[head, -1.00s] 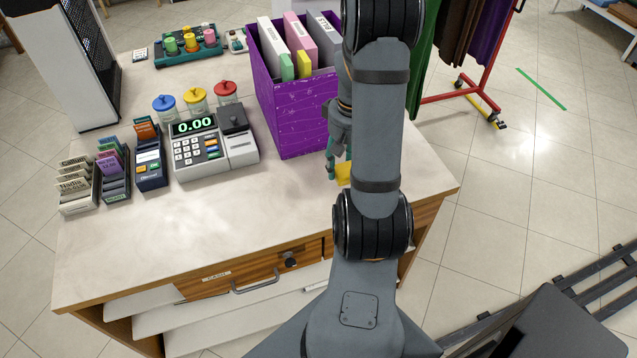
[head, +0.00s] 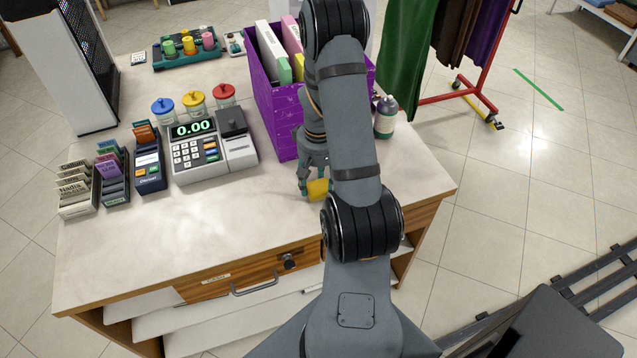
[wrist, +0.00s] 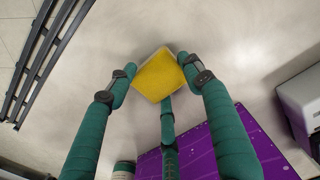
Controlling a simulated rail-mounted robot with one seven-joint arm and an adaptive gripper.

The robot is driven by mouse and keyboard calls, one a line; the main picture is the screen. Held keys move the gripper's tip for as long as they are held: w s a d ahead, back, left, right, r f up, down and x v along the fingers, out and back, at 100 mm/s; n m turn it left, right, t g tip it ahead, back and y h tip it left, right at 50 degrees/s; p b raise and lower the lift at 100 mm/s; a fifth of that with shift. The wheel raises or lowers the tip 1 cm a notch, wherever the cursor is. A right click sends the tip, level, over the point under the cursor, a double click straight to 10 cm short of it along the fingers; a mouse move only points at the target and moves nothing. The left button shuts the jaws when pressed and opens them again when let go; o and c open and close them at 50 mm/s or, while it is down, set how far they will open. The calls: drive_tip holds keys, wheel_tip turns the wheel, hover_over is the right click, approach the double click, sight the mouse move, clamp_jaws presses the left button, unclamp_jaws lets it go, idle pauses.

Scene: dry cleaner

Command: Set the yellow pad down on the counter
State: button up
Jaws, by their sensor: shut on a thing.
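The yellow pad (wrist: 160,76) is in my gripper (wrist: 158,78), between its teal fingers, in the wrist view. A pale edge shows along one side of the pad. In the head view the pad (head: 318,188) shows just left of my arm, partly hidden by it. My gripper (head: 312,186) is over the right front part of the counter (head: 215,230), in front of the purple bin. I cannot tell whether the pad touches the counter top.
The purple bin (head: 272,100) with folders stands behind my gripper. A bottle (head: 385,118) stands to the right of my arm. The cash register (head: 200,155) and card holders (head: 75,190) are on the left. The counter's front left is clear.

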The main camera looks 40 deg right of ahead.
sight(319, 186)
drive_tip(key=shift+f, duration=0.15)
drive_tip(key=shift+f+b, duration=0.15)
drive_tip(key=shift+b, duration=0.15)
drive_tip(key=o, duration=1)
drive_tip(key=shift+o, duration=0.5)
drive_tip(key=shift+w+d+r+p, duration=0.1)
drive_tip(key=shift+r+p, duration=0.25)
drive_tip(key=shift+r, duration=0.4)
wheel_tip(319, 186, up, 11)
drive_tip(key=shift+p, duration=0.45)
